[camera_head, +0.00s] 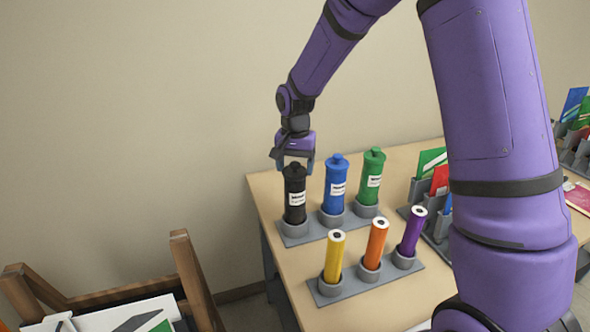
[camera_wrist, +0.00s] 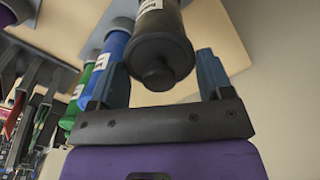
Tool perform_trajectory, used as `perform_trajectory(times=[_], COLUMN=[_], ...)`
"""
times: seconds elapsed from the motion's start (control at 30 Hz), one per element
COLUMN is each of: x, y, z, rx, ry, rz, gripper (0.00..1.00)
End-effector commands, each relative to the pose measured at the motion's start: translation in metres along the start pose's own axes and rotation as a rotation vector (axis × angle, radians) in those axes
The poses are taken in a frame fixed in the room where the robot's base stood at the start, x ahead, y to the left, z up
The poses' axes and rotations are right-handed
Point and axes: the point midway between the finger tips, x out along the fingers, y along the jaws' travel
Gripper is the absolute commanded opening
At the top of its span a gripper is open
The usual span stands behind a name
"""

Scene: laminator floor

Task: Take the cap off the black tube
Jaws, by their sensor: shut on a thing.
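The black tube (camera_head: 295,206) stands upright in the left cup of the rear grey holder, with a white label on its side. Its dark cap (camera_head: 294,171) sits on top, partly covered by my fingers. My gripper (camera_head: 295,168) comes down from above and is shut on the cap, a finger on either side. In the wrist view, the cap (camera_wrist: 160,58) with its round knob lies between the two blue-grey fingers of my gripper (camera_wrist: 163,66). The black tube (camera_wrist: 157,5) runs on beyond it, and its far end is out of frame.
A blue tube (camera_head: 335,188) and a green tube (camera_head: 370,180) stand capped close to the right in the same holder (camera_head: 297,240). Yellow (camera_head: 334,257), orange (camera_head: 376,243) and purple (camera_head: 412,232) tubes stand in a front holder. The wall (camera_head: 150,120) is behind.

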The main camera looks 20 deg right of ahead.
Motion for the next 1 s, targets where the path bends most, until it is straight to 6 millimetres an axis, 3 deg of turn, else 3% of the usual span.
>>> perform_trajectory(times=[0.27,0.53,1.0], x=[-0.006,-0.038,-0.045], y=[0.0,0.0,0.088], z=[0.0,0.0,0.042], rx=[0.0,0.0,0.004], ry=[0.001,0.003,0.001], rz=[0.0,-0.002,0.0], gripper=[0.5,0.5,0.5])
